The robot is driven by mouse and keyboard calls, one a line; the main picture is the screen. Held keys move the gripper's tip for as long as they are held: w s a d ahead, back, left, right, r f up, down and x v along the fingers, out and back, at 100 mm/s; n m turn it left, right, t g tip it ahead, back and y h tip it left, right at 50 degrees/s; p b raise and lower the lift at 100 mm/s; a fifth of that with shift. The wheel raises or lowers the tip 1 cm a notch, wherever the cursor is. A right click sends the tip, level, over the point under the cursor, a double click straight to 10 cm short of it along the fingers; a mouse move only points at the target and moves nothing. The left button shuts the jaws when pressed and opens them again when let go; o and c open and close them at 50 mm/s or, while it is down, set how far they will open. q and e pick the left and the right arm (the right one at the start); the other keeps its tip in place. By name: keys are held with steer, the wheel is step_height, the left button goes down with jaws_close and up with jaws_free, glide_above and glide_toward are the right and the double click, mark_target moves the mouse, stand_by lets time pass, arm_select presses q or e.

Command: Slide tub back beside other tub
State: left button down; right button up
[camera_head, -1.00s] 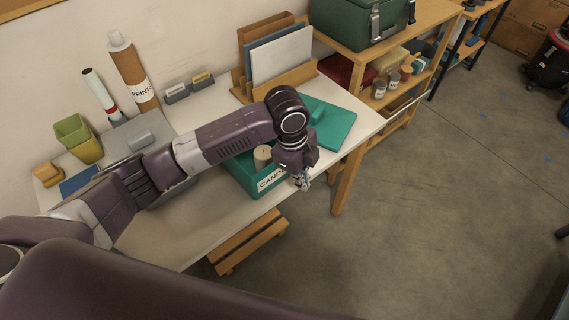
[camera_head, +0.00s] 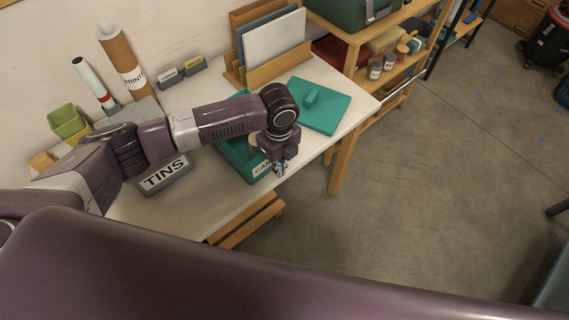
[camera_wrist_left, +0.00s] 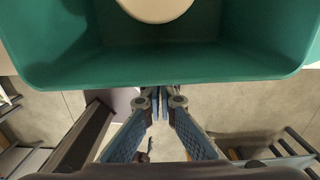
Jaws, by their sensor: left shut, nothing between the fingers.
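The teal tub (camera_head: 230,158) with a CANDLES label, partly covered by my arm, stands near the table's front edge. A cream candle (camera_wrist_left: 155,8) shows inside it. The grey TINS tub (camera_head: 178,180) stands to its left, partly hidden under my arm. The teal tub sits farther forward than the TINS tub, with a gap between them. My left gripper (camera_head: 281,168) is shut and empty at the teal tub's front. In the left wrist view its fingertips (camera_wrist_left: 160,92) meet the tub's near wall; I cannot tell if they touch. My right gripper is out of view.
A teal lid (camera_head: 320,106) lies flat on the table (camera_head: 300,160), right of the tubs. A wooden file rack (camera_head: 265,75) stands behind. A wooden shelf (camera_head: 395,60) stands to the right.

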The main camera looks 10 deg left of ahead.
arm_select(q)
steer(key=shift+w+a, duration=0.55)
steer(key=shift+a, duration=0.3)
steer(key=shift+w+a, duration=0.2)
steer(key=shift+a, duration=0.05)
steer(key=b, duration=0.3)
glide_above(243, 140)
steer(key=shift+s+d+f, duration=0.2)
steer(key=shift+s+d, duration=0.05)
steer(key=shift+w+a+r, duration=0.15)
steer(key=shift+w+a, duration=0.1)
steer(key=shift+a, duration=0.1)
